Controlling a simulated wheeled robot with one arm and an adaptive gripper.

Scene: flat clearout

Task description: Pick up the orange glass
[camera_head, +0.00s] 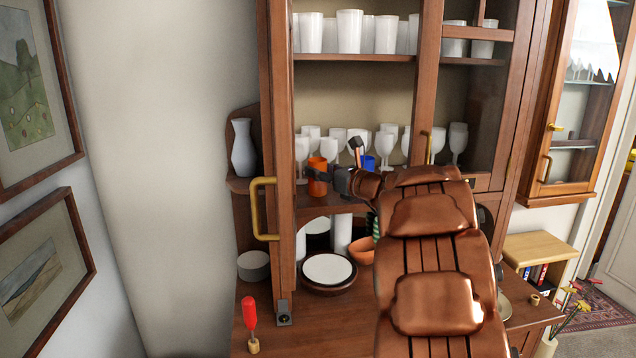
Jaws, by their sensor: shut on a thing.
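The orange glass (317,187) is at the front of the cabinet's middle shelf, at the left side of the opening. My gripper (322,176) reaches in from the right and is shut on the orange glass, with a dark finger across its side. The glass looks upright. I cannot tell whether its base touches the shelf. My copper-coloured arm covers the right part of the cabinet front.
The open cabinet door's brass handle (264,209) is at the left. Below are a round plate (328,270), an orange bowl (361,251) and a red-handled tool (250,313).

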